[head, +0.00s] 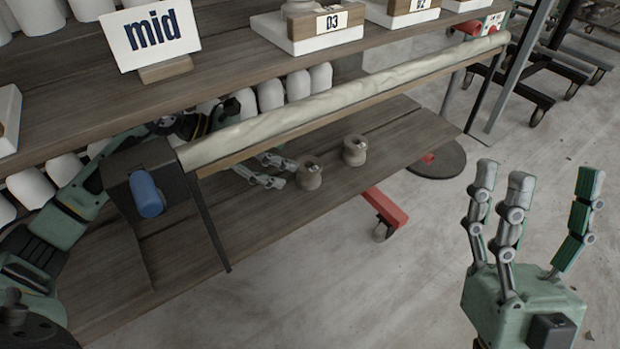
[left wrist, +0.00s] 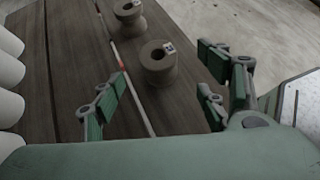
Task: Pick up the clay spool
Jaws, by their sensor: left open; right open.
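Two grey-brown clay spools stand upright on the lower wooden shelf. The nearer spool (head: 310,174) is just ahead of my left gripper (head: 279,173); the other spool (head: 354,151) is farther along. In the left wrist view the nearer spool (left wrist: 159,66) shows a hole in its top and a small pale tag, and the farther spool (left wrist: 128,12) is at the top edge. My left gripper (left wrist: 160,90) is open and empty, its fingers spread short of the nearer spool. My right gripper (head: 541,175) is open and empty above the floor at right.
A long pale roll (head: 340,101) runs along the shelf front above my left gripper. White rounded pieces (head: 270,93) line the back. The upper shelf holds a "mid" sign (head: 150,36) and labelled blocks (head: 312,30). A red part (head: 385,207) is below the shelf edge; open floor lies right.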

